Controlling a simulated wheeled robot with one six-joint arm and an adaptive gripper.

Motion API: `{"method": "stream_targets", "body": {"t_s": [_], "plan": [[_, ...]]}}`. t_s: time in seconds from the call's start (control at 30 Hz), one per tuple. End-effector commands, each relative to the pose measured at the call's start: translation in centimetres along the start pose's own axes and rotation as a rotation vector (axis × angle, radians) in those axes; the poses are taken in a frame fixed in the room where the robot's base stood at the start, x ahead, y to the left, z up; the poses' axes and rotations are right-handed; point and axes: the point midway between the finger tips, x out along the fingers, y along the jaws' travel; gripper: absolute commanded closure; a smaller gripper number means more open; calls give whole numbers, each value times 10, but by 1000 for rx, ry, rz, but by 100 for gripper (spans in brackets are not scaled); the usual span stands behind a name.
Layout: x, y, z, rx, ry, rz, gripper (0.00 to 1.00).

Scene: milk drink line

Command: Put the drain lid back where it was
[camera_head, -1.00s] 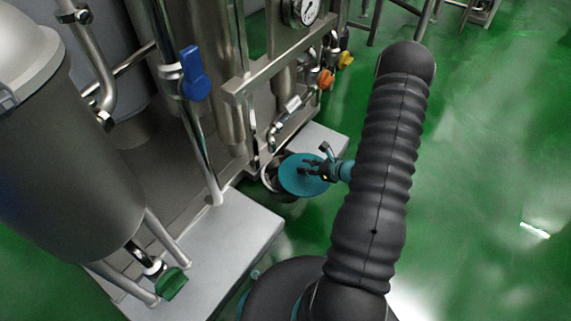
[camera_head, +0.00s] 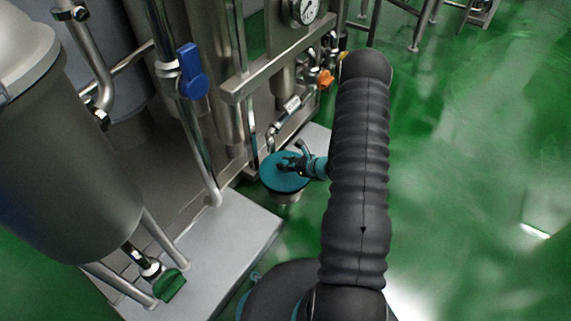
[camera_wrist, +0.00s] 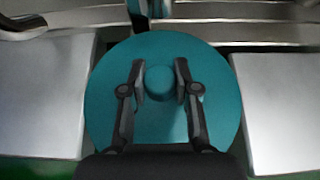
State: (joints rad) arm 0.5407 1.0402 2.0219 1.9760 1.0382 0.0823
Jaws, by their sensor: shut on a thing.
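The drain lid is a round teal disc (camera_head: 283,172) with a knob in its middle. In the wrist view the lid (camera_wrist: 215,110) fills the centre, and my gripper (camera_wrist: 160,85) has a finger on each side of its knob. In the head view my gripper (camera_head: 290,164) is shut on the knob. I cannot tell whether the lid touches the cup's rim.
Light grey plinths stand on both sides, one at the near left (camera_head: 215,240). Steel pipes with a blue valve handle (camera_head: 192,72) and an orange one (camera_head: 325,78) rise behind. A green valve handle (camera_head: 170,285) is at the lower left. The green floor (camera_head: 470,190) is clear at right.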

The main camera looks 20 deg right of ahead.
Motion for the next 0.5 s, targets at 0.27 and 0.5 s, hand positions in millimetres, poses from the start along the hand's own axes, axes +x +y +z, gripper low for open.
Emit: {"method": "stream_targets", "body": {"t_s": [0.27,0.5], "plan": [[2,0,-4,0,0,0,100],[5,0,-9,1,0,0,100]]}}
